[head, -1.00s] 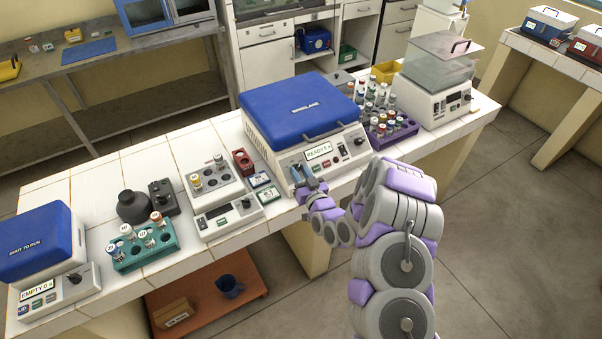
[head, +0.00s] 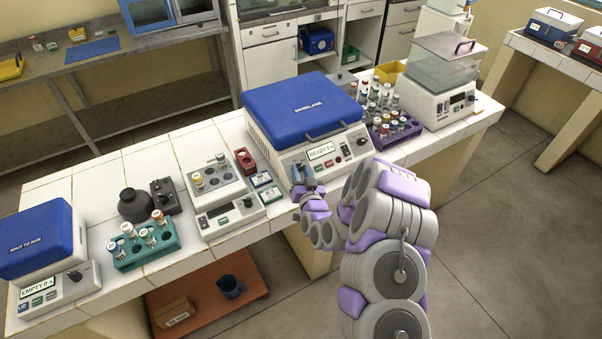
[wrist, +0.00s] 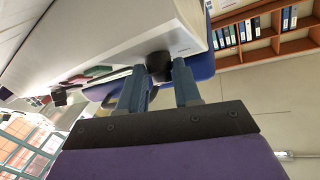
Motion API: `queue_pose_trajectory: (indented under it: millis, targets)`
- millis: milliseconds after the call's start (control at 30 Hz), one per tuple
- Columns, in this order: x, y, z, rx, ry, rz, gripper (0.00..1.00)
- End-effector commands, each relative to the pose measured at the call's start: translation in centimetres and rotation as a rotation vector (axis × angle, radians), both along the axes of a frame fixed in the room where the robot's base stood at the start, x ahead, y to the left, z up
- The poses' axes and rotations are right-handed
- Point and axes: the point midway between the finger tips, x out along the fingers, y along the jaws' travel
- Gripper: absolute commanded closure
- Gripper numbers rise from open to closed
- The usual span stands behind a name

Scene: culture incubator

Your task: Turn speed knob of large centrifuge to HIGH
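The large centrifuge (head: 318,150) stands mid-bench with its blue lid shut and a READY display on its front panel. My gripper (head: 303,175) is at the left end of that panel and hides part of it. In the wrist view, my gripper (wrist: 155,70) is open. Another dark knob (head: 361,141) is at the panel's right end. Any speed marks are too small to read.
A small instrument with tubes (head: 230,212) stands left of the centrifuge, beside a red rack (head: 245,161). A purple tube rack (head: 398,137) is close on the right. A smaller centrifuge (head: 42,245) and a green rack (head: 140,247) are at the far left.

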Motion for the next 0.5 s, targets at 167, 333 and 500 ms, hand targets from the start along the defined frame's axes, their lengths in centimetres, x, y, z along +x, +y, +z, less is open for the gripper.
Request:
queue_pose_trajectory:
  millis: [167, 333, 500]
  targets:
    - [0.0, 0.01, -0.02, -0.001, 0.0, 0.0, 0.49]
    - [-0.01, -0.01, -0.04, -0.001, 0.001, 0.0, 0.44]
    - [-0.14, -0.08, -0.06, -0.001, 0.002, 0.001, 0.44]
